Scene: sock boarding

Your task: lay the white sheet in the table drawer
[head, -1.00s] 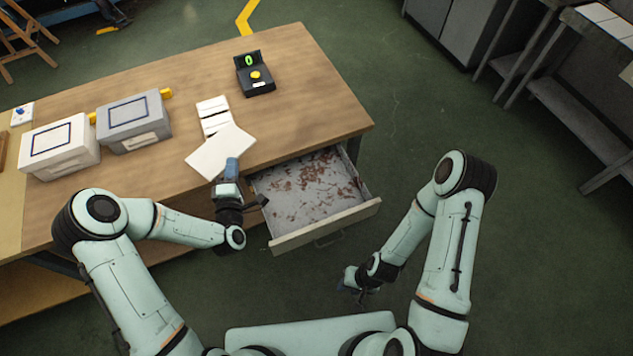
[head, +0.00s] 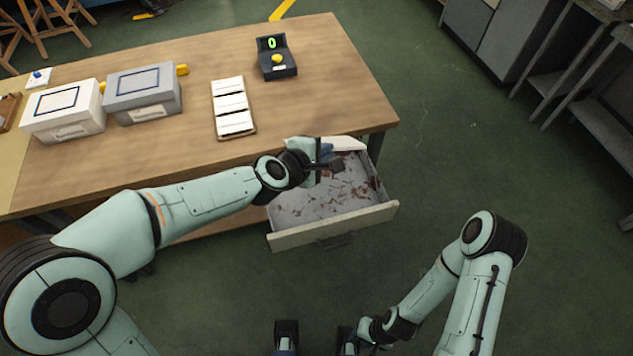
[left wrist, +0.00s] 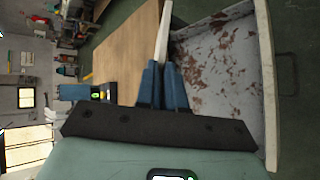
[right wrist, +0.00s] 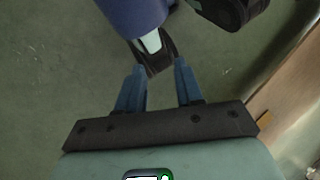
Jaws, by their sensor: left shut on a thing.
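The white sheet (head: 350,143) is held at the back end of the open table drawer (head: 335,226), mostly hidden behind my left gripper in the head view. My left gripper (head: 325,150) is shut on it. In the left wrist view the sheet (left wrist: 163,34) shows nearly edge-on between the fingertips (left wrist: 163,75), beside the table edge and the drawer. Whether it touches the drawer cannot be told. The drawer's pale floor (left wrist: 215,65) carries many reddish-brown flecks. My right gripper (right wrist: 160,85) is open and empty, low in front of the table.
On the table (head: 330,85) are a white box (head: 65,112), a grey box (head: 143,95), a board with white panels (head: 233,107) and a black device with a green 0 (head: 276,58). Green floor lies clear right of the drawer.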

